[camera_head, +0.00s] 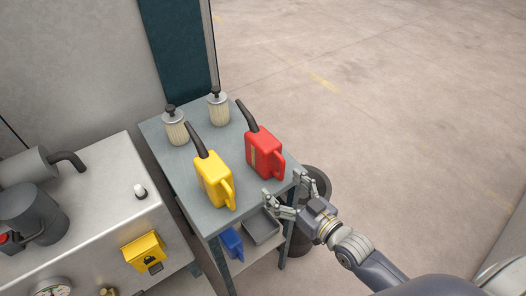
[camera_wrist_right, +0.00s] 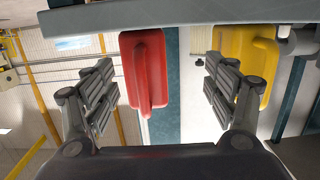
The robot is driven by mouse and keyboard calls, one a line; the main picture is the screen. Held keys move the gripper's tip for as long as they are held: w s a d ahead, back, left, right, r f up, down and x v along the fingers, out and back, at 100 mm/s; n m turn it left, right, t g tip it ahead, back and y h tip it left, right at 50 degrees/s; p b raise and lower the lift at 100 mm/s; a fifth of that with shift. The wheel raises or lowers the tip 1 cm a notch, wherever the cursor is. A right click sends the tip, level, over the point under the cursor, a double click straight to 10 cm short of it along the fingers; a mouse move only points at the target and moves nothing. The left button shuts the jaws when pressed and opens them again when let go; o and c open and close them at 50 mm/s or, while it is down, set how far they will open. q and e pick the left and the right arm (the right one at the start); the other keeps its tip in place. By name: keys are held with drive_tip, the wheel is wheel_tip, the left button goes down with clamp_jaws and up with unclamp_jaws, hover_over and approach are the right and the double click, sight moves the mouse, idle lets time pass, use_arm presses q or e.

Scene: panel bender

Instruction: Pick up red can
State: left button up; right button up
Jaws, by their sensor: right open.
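The red can (camera_head: 264,152) stands upright on the grey table (camera_head: 221,136), near its right edge, with its black spout tilted up to the left and its handle toward the front right. My right gripper (camera_head: 284,198) is open and empty at the table's front right corner, in front of the can and apart from it. In the right wrist view, which looks upside down, the red can (camera_wrist_right: 145,72) shows between the open fingers of the right gripper (camera_wrist_right: 160,100), farther off, with its handle facing the camera. My left gripper is not in view.
A yellow can (camera_head: 213,180) stands left of the red one; it also shows in the right wrist view (camera_wrist_right: 246,55). Two ribbed filters (camera_head: 175,128) (camera_head: 218,108) stand behind. A dark bin (camera_head: 316,187) is beside the table. A metal cabinet (camera_head: 100,200) stands left.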

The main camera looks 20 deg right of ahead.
sight(282, 173)
drive_tip(key=shift+w+d+r+t, duration=0.6)
drive_tip(key=shift+d+r+t, duration=0.1)
drive_tip(key=shift+r+t, duration=0.15)
drive_tip(key=p+x, duration=0.1)
drive_tip(key=x, duration=0.4)
drive_tip(key=shift+w, duration=0.2)
drive_tip(key=shift+w+r+p, duration=0.2)
drive_tip(key=shift+p, duration=0.1)
drive_tip(key=x, duration=0.1)
drive_tip(key=p+x, duration=0.1)
drive_tip(key=x, duration=0.2)
drive_tip(key=shift+w+d+r+p, duration=0.1)
drive_tip(key=shift+r+p, duration=0.2)
drive_tip(key=shift+w+f, duration=0.1)
drive_tip(key=shift+w, duration=0.2)
